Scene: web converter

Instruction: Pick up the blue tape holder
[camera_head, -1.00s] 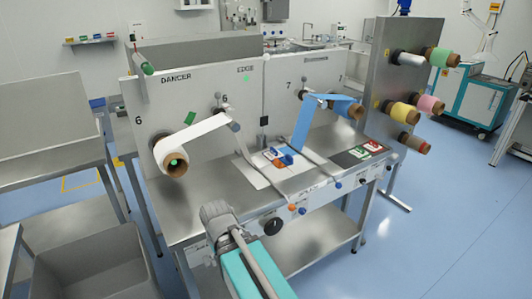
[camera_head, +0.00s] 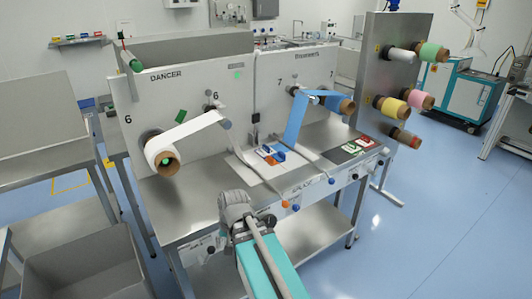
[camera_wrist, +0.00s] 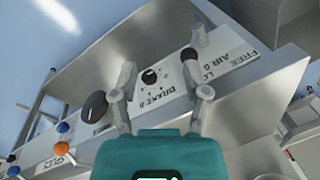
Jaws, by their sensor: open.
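A small blue holder (camera_head: 279,155) with an orange part beside it sits on a white sheet (camera_head: 250,167) on the machine's steel worktop. It lies below the hanging blue web, and fine detail is too small to tell. My gripper (camera_wrist: 158,68) is open and empty in the wrist view, its two grey fingers spread apart before the machine's front panel. The blue holder is not visible in the wrist view. In the head view my arm's grey joint is at the worktop's front edge, short of the holder, and the fingers cannot be made out.
A white roll (camera_head: 162,155) and a blue roll (camera_head: 341,105) project from the upright panel. A black pad (camera_head: 350,150) with red and green items lies right of the sheet. Knobs line the front edge, including a black knob (camera_wrist: 94,106). The left worktop is clear.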

